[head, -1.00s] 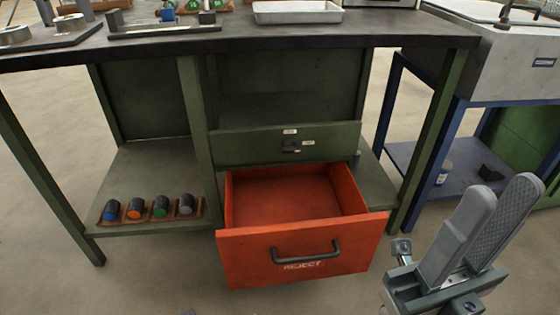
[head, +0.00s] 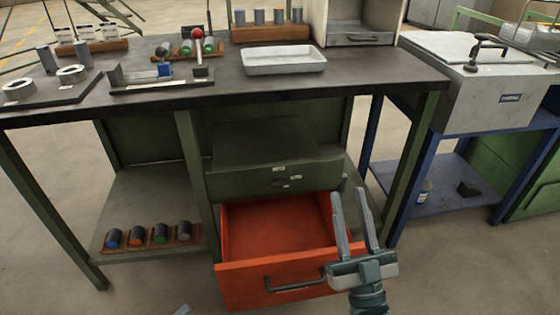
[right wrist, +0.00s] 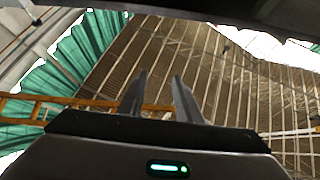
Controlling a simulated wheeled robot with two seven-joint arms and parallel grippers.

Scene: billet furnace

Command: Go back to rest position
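My right gripper (head: 352,205) points upward in front of the open red reject drawer (head: 270,285). Its two fingers are apart with nothing between them. In the right wrist view the same fingers (right wrist: 160,95) stand apart against the roof, with nothing held. Of my left gripper, at most a small grey tip shows at the bottom edge of the head view, too little to tell its state.
The dark workbench (head: 225,88) bears a grey tray (head: 284,60), fixtures and racks of cylinders. Several capped cylinders lie on a holder (head: 150,242) on the lower shelf. A grey furnace-like box (head: 470,85) stands on a blue stand at right. Floor in front is clear.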

